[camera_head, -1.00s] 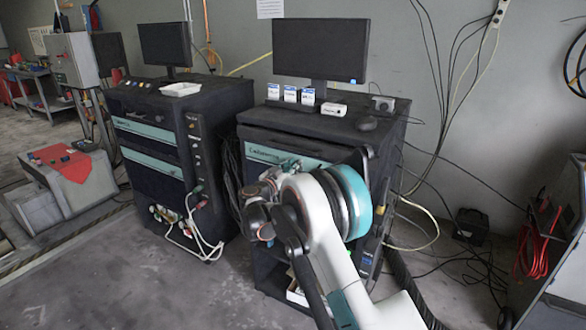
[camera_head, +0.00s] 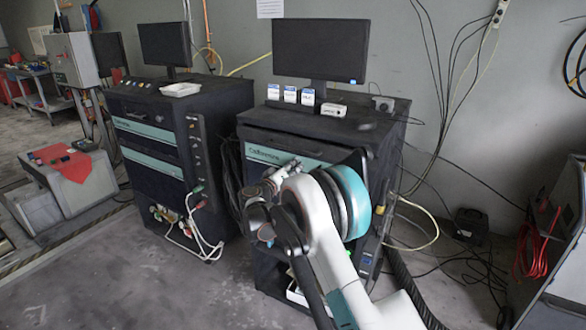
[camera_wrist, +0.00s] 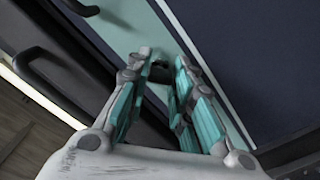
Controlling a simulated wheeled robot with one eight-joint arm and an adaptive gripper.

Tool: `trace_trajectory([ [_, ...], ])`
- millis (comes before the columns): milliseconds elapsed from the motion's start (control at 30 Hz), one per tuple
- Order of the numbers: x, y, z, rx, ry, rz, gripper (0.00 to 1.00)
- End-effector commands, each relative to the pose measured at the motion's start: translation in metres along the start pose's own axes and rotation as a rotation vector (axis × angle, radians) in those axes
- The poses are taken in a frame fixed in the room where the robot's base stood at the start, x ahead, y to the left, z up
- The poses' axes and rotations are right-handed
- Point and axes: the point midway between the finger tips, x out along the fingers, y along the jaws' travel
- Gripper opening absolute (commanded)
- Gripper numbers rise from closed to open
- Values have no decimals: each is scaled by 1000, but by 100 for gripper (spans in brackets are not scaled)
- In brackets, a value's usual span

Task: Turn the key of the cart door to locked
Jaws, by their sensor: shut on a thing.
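The cart (camera_head: 258,135) is the dark cabinet in the middle of the head view, with a teal strip (camera_head: 270,155) across its front. My gripper (camera_head: 295,165) is at that front, by the right part of the strip. In the wrist view my gripper (camera_wrist: 160,68) has its teal-padded fingers around a small dark piece, the key (camera_wrist: 160,73), at the teal strip (camera_wrist: 195,60). The gripper is shut on it. Most of the key is hidden between the fingertips, so its turn angle cannot be told. My arm covers much of the cart's lower front.
A dark handle (camera_wrist: 45,65) sticks out at the left in the wrist view. A monitor (camera_head: 320,50) and small boxes (camera_head: 290,95) stand on the cart. A second cabinet (camera_head: 165,150) stands to the left, with hanging cables between. Cables lie on the floor at right.

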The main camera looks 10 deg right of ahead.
Motion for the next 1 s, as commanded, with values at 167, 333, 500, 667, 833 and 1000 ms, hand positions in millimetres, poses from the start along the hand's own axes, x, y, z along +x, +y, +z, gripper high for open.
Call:
trace_trajectory([
  [167, 0, 0, -1, -167, 1, -1, 0],
  [333, 0, 0, -1, -328, 1, -1, 0],
  [500, 0, -1, -1, -487, 2, -1, 0],
  [667, 0, -1, -1, -625, 2, -1, 0],
  [833, 0, -1, 0, -743, 2, -1, 0],
  [1000, 0, -1, 0, -828, 2, -1, 0],
])
